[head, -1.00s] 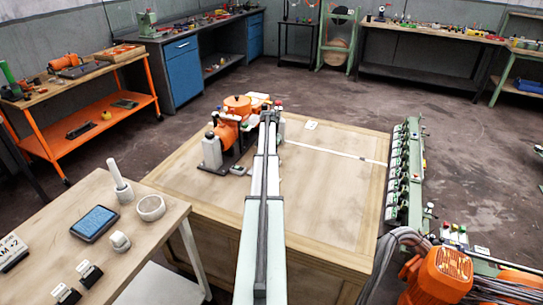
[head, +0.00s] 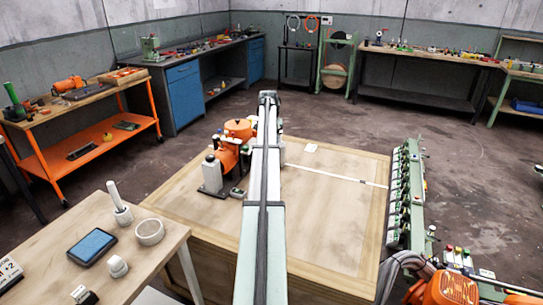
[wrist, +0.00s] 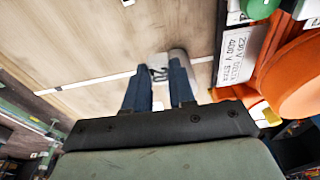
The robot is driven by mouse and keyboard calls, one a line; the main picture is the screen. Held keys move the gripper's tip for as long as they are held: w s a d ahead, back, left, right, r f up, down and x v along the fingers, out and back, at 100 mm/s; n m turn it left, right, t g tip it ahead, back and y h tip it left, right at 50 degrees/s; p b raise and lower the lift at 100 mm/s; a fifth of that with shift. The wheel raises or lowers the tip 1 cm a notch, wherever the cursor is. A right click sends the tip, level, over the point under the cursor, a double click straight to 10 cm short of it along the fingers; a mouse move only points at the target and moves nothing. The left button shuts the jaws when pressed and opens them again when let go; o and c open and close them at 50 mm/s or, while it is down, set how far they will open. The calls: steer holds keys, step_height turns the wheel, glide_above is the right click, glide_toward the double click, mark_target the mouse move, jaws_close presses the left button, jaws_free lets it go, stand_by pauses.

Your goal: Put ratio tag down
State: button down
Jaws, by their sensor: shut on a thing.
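In the wrist view, my gripper (wrist: 158,90) is shut on a small pale tag (wrist: 158,68). The tag has dark characters, partly readable as "20", and stands between the two dark blue fingertips. A pale rounded shape beside the right fingertip is too unclear to name. In the head view, my gripper (head: 268,97) is at the far end of my outstretched arm, above the back of the wooden table (head: 330,220). The tag is hidden there. Whether the tag touches the table cannot be told.
Orange motor equipment (head: 238,128) stands on the table left of my arm. It is close on the right in the wrist view, beside a voltage plate (wrist: 240,55). A white strip (head: 335,174) crosses the table. The table's right half is mostly clear.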

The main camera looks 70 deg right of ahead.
step_height(320, 180, up, 8)
steer(key=shift+f, duration=0.25)
steer(key=shift+w+r, duration=0.1)
steer(key=shift+r, duration=0.25)
steer(key=shift+w+a+f, duration=0.1)
steer(key=shift+w+a, duration=0.1)
steer(key=shift+w, duration=0.15)
steer(key=a+f, duration=1.3)
steer(key=f, duration=0.4)
steer(key=shift+w+a+f, duration=0.1)
steer(key=shift+f, duration=2.35)
steer(key=shift+w+a+f, duration=0.1)
steer(key=shift+f, duration=2.3)
steer(key=shift+f, duration=0.15)
steer(key=c, duration=0.9)
jaws_free()
steer(key=shift+c, duration=0.2)
